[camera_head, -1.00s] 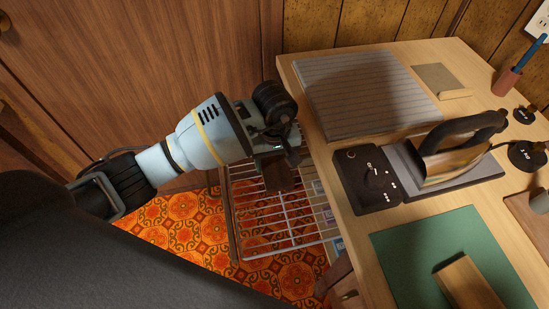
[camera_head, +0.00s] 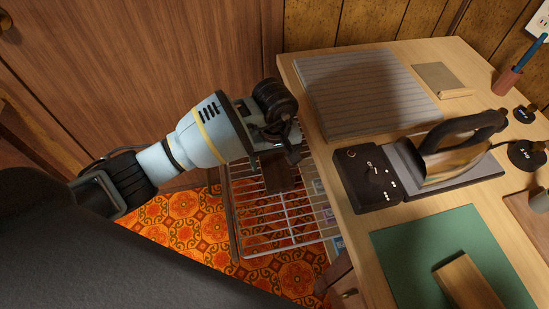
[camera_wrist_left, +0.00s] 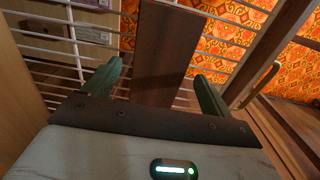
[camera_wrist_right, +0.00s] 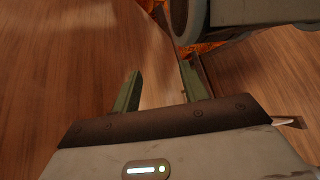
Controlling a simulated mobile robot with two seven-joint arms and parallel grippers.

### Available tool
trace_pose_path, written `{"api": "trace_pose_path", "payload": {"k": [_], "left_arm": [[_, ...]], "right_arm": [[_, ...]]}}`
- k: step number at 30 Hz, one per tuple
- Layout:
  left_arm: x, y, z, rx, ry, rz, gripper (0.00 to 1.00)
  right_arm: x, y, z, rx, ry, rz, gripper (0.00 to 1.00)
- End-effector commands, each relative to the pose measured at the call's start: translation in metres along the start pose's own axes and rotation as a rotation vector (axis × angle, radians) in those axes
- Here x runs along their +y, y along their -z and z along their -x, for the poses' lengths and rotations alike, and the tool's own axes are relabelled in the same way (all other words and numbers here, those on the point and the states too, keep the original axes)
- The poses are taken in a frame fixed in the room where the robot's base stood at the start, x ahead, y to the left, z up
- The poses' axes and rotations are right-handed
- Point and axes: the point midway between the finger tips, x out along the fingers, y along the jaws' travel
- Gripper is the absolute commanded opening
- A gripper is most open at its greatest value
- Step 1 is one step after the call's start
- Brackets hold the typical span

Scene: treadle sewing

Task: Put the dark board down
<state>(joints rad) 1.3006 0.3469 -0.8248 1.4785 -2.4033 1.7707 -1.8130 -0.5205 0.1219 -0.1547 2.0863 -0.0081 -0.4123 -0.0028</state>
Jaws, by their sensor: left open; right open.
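The dark board (camera_wrist_left: 165,55), a plain brown slab, shows in the left wrist view between the two fingers of my left gripper (camera_wrist_left: 159,72). The fingers stand apart, with a gap on each side of the board. The board lies over the white wire rack (camera_wrist_left: 222,40); I cannot tell how fully it rests on the wires. In the head view the board (camera_head: 279,176) is partly hidden under my left gripper (camera_head: 281,150), above the rack (camera_head: 285,215). My right gripper (camera_wrist_right: 158,82) shows only in its wrist view, open and empty in front of brown wood.
The wooden table (camera_head: 345,205) stands right of the rack. It holds a grey ribbed pad (camera_head: 365,90), an iron (camera_head: 455,150), a dark panel with white pegs (camera_head: 365,178) and a green mat (camera_head: 450,245). A wooden cabinet (camera_head: 130,80) stands behind my left arm.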

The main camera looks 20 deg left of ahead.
Motion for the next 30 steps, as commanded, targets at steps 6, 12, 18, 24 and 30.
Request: {"api": "trace_pose_path", "payload": {"k": [6,12,18,24,30], "left_arm": [[0.001,0.002,0.046,0.006,-0.005,-0.003,0.85],[0.001,0.001,0.086,0.006,-0.004,-0.001,0.85],[0.0,0.001,0.112,0.003,-0.002,0.0,0.85],[0.0,0.0,0.122,0.001,-0.001,-0.001,0.85],[0.0,0.0,0.122,0.001,-0.001,-0.001,0.85]], "right_arm": [[-0.001,0.001,0.004,-0.001,0.0,-0.004,0.44],[-0.002,0.001,0.007,-0.002,0.001,-0.008,0.44],[-0.003,0.001,0.009,-0.004,0.001,-0.01,0.44],[-0.004,-0.001,0.01,-0.006,0.002,-0.011,0.44],[-0.004,-0.001,0.01,-0.007,0.002,-0.011,0.44]]}}
